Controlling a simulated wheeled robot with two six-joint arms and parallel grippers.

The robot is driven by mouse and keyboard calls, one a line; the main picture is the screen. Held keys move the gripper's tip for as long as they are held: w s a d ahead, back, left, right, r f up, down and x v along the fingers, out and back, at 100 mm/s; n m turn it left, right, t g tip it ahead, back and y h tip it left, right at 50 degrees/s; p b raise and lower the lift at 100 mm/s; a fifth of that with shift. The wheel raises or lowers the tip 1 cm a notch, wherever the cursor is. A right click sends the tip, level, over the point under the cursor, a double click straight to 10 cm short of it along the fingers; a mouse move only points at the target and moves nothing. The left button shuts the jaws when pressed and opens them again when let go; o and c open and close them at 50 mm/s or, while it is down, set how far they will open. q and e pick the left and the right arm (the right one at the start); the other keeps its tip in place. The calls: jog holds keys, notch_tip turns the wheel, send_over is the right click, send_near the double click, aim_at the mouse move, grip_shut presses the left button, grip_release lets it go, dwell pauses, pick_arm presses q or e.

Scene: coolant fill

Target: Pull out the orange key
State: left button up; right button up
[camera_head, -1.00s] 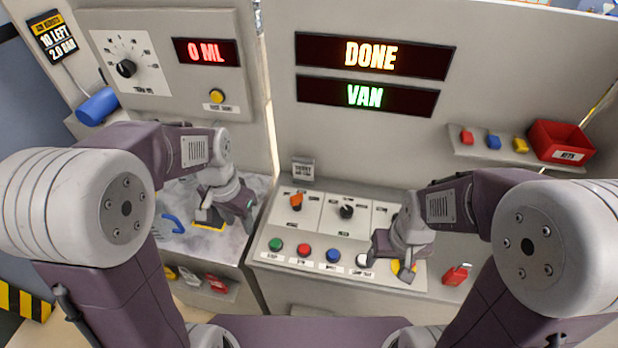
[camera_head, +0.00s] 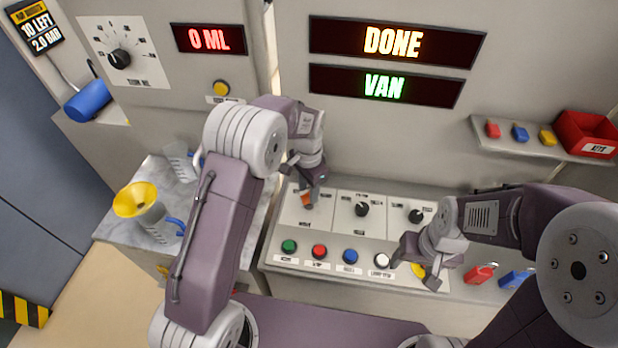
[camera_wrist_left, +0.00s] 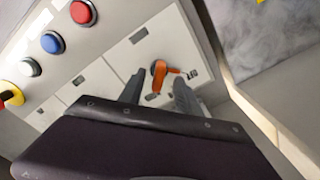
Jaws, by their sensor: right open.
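The orange key (camera_head: 306,200) sits in the leftmost section of the sloped control panel (camera_head: 300,238). In the left wrist view the orange key (camera_wrist_left: 160,76) stands in its switch, with its handle pointing toward my gripper. My left gripper (camera_head: 309,190) is over that section; in its wrist view its two fingers (camera_wrist_left: 158,86) are apart, one on each side of the key. I cannot tell whether either finger touches it. My right gripper (camera_head: 418,272) is open over the panel's right part, near a yellow button (camera_head: 418,269).
Green (camera_head: 289,246), red (camera_head: 319,251), blue (camera_head: 350,256) and white (camera_head: 381,261) buttons line the panel front. A jug with a yellow funnel (camera_head: 137,199) stands on the left bench. A red keys bin (camera_head: 587,135) is on the right shelf.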

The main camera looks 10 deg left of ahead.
pick_arm(q)
jog(key=shift+s+d+f, duration=0.1)
jog(key=shift+s+f, duration=0.05)
jog(key=shift+f, duration=1.05)
grip_shut()
jog(key=c, duration=0.7)
grip_release()
jog(key=shift+c, duration=0.2)
grip_shut()
jog(key=shift+r, duration=0.1)
jog(key=shift+r, duration=0.1)
jog(key=shift+r+p, duration=0.1)
jog(key=shift+p, duration=0.2)
